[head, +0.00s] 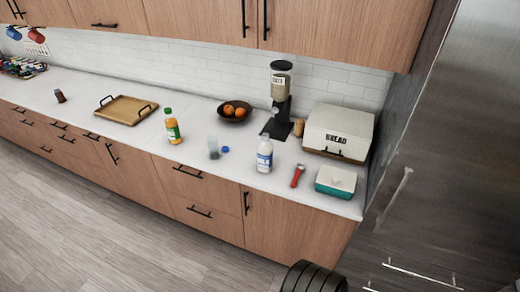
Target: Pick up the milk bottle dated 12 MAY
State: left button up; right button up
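A white milk bottle (264,156) with a blue label band stands upright on the white counter, near its front edge. Any date on it is too small to read. A small, see-through greyish container (213,149) stands to its left, with a blue round cap (225,149) beside it. I cannot tell what this container is. Neither of my grippers is in view.
A juice bottle (172,126), wooden tray (125,110) and fruit bowl (234,112) are to the left. A dark coffee grinder (278,128) and bread box (339,133) stand behind. A red-handled tool (298,176) and teal butter dish (335,183) are right of the milk.

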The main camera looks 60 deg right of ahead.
aim_at(265, 151)
jog(key=z, duration=0.6)
jog(key=i, duration=0.95)
jog(key=z, duration=0.95)
